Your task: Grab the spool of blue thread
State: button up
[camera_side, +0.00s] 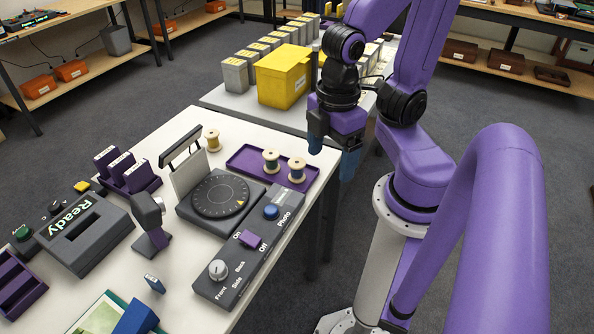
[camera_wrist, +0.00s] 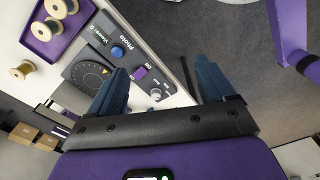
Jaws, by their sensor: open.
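Two spools, one (camera_side: 271,161) and another (camera_side: 297,170), stand upright on a purple tray (camera_side: 243,158). The third spool (camera_side: 212,140) stands on the white table left of the tray. In the wrist view the tray spools (camera_wrist: 43,29) are at the top left, cut by the edge, and the loose spool (camera_wrist: 22,70) is below them. My gripper (camera_side: 333,152) is open and empty, right of the tray and past the table edge. Its blue fingers show in the wrist view (camera_wrist: 160,82).
A turntable (camera_side: 220,196) and a control panel with a blue button (camera_side: 271,212) and knob (camera_side: 218,270) stand left of and below the tray. A yellow box (camera_side: 283,76) and grey boxes stand on the table behind. Open floor lies right of the table.

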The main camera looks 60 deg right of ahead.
jog(key=w+d+f+n+t+h, duration=0.1)
jog(key=w+d+f+n+h, duration=0.15)
jog(key=f+h, duration=0.2)
jog(key=w+d+f+n+t+h, duration=0.2)
jog(key=w+f+h, duration=0.15)
jog(key=f, duration=0.25)
jog(key=n+t+h, duration=0.2)
jog(key=n+t, duration=0.4)
jog(key=n, duration=0.3)
send_near(299, 170)
jog(key=shift+w+d, duration=0.3)
jog(key=shift+w, duration=0.3)
jog(key=shift+w+d+f+n+t, duration=0.1)
jog(key=shift+d+f+n+t, duration=0.2)
jog(key=shift+d+f+n, duration=0.1)
jog(key=shift+w+d+f, duration=0.15)
jog(key=shift+w+d, duration=0.1)
jog(key=shift+d, duration=0.15)
jog(key=shift+x, duration=3.4)
jog(key=shift+c, duration=0.3)
jog(key=c, duration=1)
